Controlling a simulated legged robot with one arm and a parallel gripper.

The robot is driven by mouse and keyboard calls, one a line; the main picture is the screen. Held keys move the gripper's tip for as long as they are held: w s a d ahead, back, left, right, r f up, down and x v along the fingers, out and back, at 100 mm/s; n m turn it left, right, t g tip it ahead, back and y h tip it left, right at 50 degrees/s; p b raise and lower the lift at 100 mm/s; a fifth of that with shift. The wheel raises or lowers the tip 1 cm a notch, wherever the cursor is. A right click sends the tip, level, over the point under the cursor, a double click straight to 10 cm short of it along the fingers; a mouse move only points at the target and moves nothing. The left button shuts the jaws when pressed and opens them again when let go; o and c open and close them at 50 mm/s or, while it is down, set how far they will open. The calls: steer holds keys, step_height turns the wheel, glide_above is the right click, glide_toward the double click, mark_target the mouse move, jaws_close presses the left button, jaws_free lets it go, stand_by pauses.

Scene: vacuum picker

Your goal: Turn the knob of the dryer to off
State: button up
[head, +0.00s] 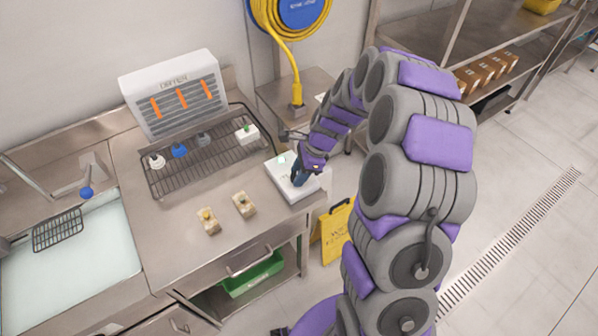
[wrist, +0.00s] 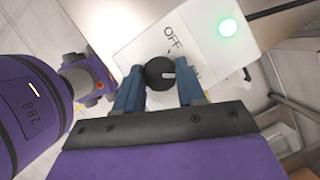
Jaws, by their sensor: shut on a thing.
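The dryer (head: 172,92) stands at the back of the counter, a white box with a grille and glowing orange bars. A white control box (head: 268,172) with a green light sits at the counter's right end. In the wrist view the control box (wrist: 205,35) shows the printed word OFF and a lit green lamp (wrist: 228,28). Its black knob (wrist: 158,72) has a light pointer mark. My gripper (wrist: 160,92) has its blue fingers on both sides of the knob, shut on it. In the head view my gripper (head: 298,178) hides the knob.
A black wire rack (head: 200,160) with several small items stands left of the control box. Two small blocks (head: 208,221) (head: 244,204) lie in front of it. A sink (head: 80,255) is at left. A yellow floor sign (head: 335,235) stands beside the counter.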

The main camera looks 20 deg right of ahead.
steer(key=shift+w+r+n+p, duration=0.1)
steer(key=shift+n+p, duration=0.2)
steer(key=n+g+p, duration=0.1)
steer(key=n+p, duration=0.1)
steer(key=shift+w+n, duration=0.1)
steer(key=shift+n, duration=0.3)
steer(key=n+g+p, duration=0.1)
steer(key=n+p, duration=0.1)
steer(key=n, duration=0.1)
steer(key=shift+w+n+h+p, duration=0.15)
steer(key=shift+n+h+p, duration=0.15)
steer(key=shift+h+p, duration=0.1)
steer(key=n, duration=0.1)
steer(key=n+g+p, duration=0.1)
steer(key=n, duration=0.1)
steer(key=shift+a+n+g+h, duration=0.1)
steer(key=shift+n+g+h, duration=0.2)
steer(key=shift+n+g+h+p, duration=0.3)
steer(key=shift+n+h+p, duration=0.25)
steer(key=shift+n, duration=1.05)
steer(key=shift+w, duration=0.1)
steer(key=o, duration=1)
steer(key=shift+a, duration=0.1)
steer(key=shift+o, duration=0.2)
